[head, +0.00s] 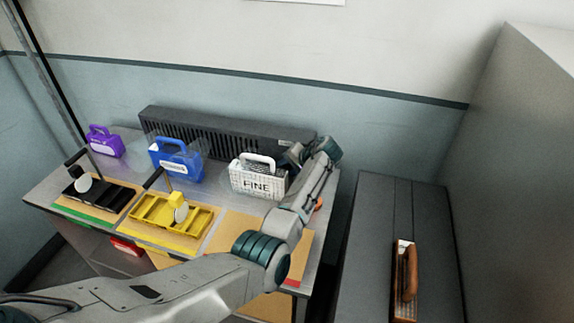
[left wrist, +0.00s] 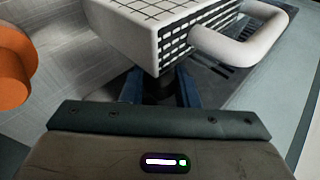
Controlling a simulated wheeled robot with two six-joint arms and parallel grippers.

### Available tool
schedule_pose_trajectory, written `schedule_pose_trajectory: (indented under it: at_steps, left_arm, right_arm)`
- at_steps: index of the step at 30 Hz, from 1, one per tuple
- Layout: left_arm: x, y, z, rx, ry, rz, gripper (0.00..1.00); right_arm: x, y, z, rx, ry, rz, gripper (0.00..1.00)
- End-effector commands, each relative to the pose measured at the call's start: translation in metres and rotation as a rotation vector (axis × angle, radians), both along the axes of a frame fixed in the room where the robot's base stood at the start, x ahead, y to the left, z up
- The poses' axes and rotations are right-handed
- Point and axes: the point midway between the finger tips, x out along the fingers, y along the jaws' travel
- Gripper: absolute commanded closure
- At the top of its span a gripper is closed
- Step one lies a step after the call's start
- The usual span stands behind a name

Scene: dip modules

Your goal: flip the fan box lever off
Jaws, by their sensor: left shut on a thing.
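The fan box (head: 215,131) is a long dark grey slatted unit at the back of the table. My left arm reaches across the table, and my left gripper (head: 299,155) is at the fan box's right end, behind and right of the white basket. In the left wrist view my left gripper (left wrist: 162,90) has its blue fingers closed around a small dark piece (left wrist: 157,80), which seems to be the lever. It is mostly hidden by the fingers and basket, so its angle cannot be told. My right gripper is not in view.
The white basket labelled FINE (head: 258,181) stands close to my gripper; its corner and handle (left wrist: 243,38) crowd the left wrist view. An orange knob (left wrist: 14,62) is at left there. Blue (head: 178,163) and purple (head: 104,142) carriers and a yellow tray (head: 150,222) stand further left.

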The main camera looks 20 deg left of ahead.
Motion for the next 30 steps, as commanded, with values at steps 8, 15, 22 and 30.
schedule_pose_trajectory:
  at_steps: [8,15,22,30]
  left_arm:
    - [-0.001,-0.002,-0.002,-0.004,0.003,-0.002,0.68]
    - [-0.001,-0.001,-0.001,-0.003,0.001,-0.002,0.52]
    - [-0.002,-0.007,0.003,-0.004,-0.003,-0.003,0.52]
    - [-0.015,-0.042,0.035,-0.006,-0.004,-0.003,0.52]
  right_arm:
    - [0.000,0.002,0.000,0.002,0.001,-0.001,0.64]
    - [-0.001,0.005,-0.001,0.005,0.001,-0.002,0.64]
    - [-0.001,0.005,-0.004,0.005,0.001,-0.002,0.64]
    - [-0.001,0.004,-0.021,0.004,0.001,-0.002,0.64]
